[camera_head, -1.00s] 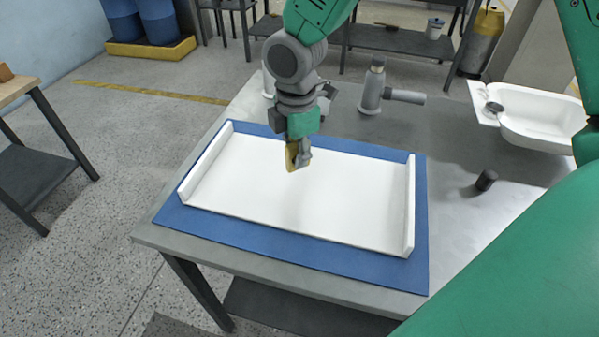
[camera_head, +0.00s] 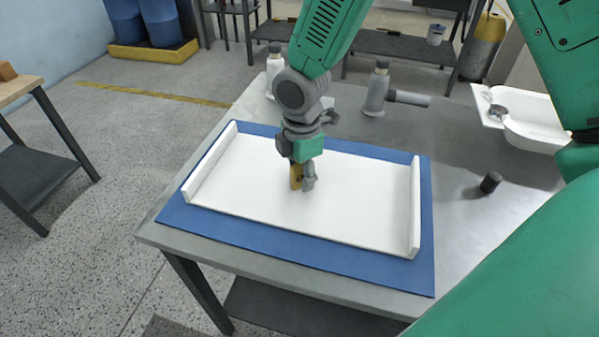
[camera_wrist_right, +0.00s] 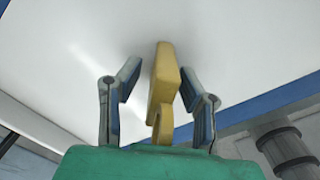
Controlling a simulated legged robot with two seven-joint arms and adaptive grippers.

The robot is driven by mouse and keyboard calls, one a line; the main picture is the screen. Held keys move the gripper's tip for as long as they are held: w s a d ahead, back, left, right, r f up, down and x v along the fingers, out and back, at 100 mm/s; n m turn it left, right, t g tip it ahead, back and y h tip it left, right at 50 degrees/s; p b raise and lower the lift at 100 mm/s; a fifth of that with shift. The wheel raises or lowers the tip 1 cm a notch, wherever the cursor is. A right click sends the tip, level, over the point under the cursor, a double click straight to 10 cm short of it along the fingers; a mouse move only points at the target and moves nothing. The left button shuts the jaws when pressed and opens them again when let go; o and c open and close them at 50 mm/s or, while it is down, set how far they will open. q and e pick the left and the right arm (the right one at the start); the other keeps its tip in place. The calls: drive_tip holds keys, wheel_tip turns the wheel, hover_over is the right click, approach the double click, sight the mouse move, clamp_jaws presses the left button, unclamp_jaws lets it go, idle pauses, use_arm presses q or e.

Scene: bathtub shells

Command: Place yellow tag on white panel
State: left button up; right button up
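The white panel (camera_head: 250,190) is a flat sheet with raised ends, lying on a blue mat on the grey table. My right gripper (camera_head: 303,182) points down over the middle of the panel. The yellow tag (camera_head: 296,177) stands on edge between its fingers, at or very near the panel surface. In the right wrist view, the fingers of this gripper (camera_wrist_right: 158,90) are apart, with a clear gap to the left of the yellow tag (camera_wrist_right: 164,80) and a narrow one to its right. My left gripper is not in view.
The blue mat (camera_head: 300,262) borders the panel. Behind it stand a white-grey bottle (camera_head: 275,70) and a grey fitting with a side pipe (camera_head: 380,92). A small black cylinder (camera_head: 490,182) and a white tub (camera_head: 530,118) are to the right.

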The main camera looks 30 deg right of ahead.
drive_tip(key=shift+s+d+f, duration=0.1)
drive_tip(key=shift+d, duration=0.9)
drive_tip(key=shift+r, duration=0.4)
drive_tip(key=r, duration=0.3)
drive_tip(key=r+p, duration=0.1)
drive_tip(key=r, duration=0.3)
drive_tip(key=a+r+p, duration=0.1)
drive_tip(key=r, duration=0.3)
drive_tip(key=shift+r, duration=0.1)
drive_tip(key=shift+d+r, duration=0.25)
drive_tip(key=shift+d, duration=0.15)
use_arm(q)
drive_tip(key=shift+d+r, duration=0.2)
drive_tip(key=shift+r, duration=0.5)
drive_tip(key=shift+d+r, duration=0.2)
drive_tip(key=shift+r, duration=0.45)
use_arm(e)
drive_tip(key=shift+a+r, duration=0.1)
drive_tip(key=shift+a, duration=0.4)
